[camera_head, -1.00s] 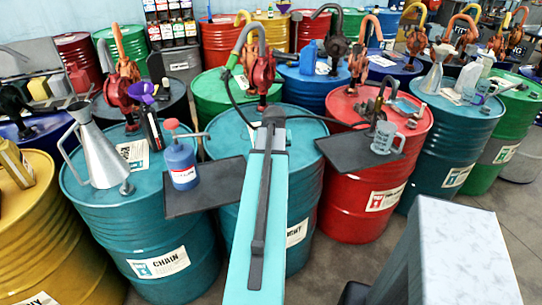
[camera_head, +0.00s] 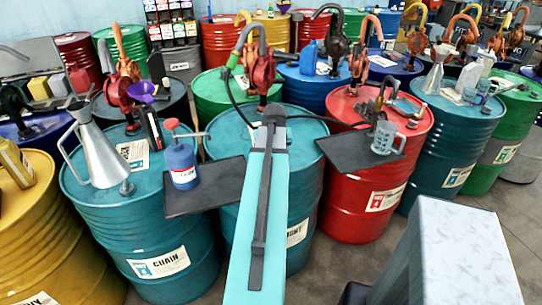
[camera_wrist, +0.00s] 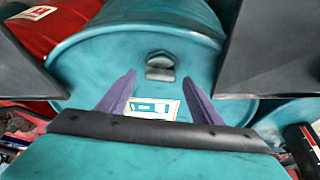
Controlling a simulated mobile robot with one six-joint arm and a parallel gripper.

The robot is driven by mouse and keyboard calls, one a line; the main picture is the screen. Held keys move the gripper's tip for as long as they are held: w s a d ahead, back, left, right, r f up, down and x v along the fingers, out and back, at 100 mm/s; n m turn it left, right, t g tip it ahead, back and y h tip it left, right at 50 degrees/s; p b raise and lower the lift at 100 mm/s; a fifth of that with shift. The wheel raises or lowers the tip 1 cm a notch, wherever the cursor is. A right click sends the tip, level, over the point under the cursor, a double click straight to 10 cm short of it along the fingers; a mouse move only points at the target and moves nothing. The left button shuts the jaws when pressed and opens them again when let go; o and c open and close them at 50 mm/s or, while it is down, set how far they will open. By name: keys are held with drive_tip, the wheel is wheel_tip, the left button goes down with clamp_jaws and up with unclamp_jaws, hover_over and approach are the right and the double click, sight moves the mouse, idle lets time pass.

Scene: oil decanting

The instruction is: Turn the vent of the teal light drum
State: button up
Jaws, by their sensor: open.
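The teal light drum (camera_head: 304,190) stands in the middle of the head view, partly covered by my arm; its label (camera_head: 297,232) shows only its last letters. In the wrist view its teal top (camera_wrist: 95,60) fills the middle. The vent (camera_wrist: 160,66) is a small grey cap with a raised bar, standing on the top near the far rim. In the head view my arm hides it. My gripper (camera_wrist: 160,73) is open, its two purple fingers pointing at the vent, one on each side in the picture. I cannot tell whether they touch it. A paper label (camera_wrist: 153,108) lies between them.
A dark tray (camera_head: 205,190) with a blue pump bottle (camera_head: 181,162) sits left of my arm. Another dark tray (camera_head: 350,158) with a grey jug (camera_head: 386,138) sits right. A red pump (camera_head: 262,75) with a hose stands behind. The teal chain drum (camera_head: 150,225) is close left.

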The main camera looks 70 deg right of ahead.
drive_tip(key=b+v, duration=0.2)
drive_tip(key=v, duration=1.1)
drive_tip(key=shift+r, duration=0.1)
idle(0.8)
